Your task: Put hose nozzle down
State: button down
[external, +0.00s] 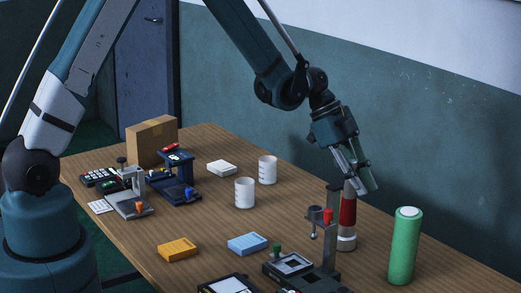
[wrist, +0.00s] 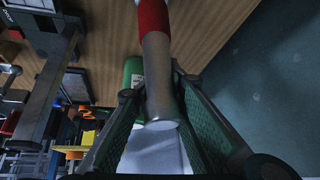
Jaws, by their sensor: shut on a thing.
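The hose nozzle (external: 348,212) is a slim upright cylinder with a red band and a pale lower end, at the right of the table in the external view. My gripper (external: 361,182) is at its top end, pointing down and slightly tilted. In the wrist view the nozzle (wrist: 158,75) runs between the two fingers of my gripper (wrist: 154,88), which are shut on its grey end. Its red part lies beyond the fingertips. I cannot tell whether its lower end touches the table.
A dark stand with a post (external: 331,235) is close to the nozzle's left. A green cylinder (external: 405,245) stands to its right. Two white cups (external: 245,193), a blue block (external: 247,244), a yellow block (external: 178,249) and a cardboard box (external: 151,141) are further left on the wooden table (external: 205,222).

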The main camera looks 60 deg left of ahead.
jog(key=shift+f, duration=0.1)
jog(key=c, duration=2.8)
grip_release()
jog(key=shift+f, duration=0.1)
jog(key=o, duration=0.5)
jog(key=shift+r, duration=0.2)
jog(key=v, duration=1.2)
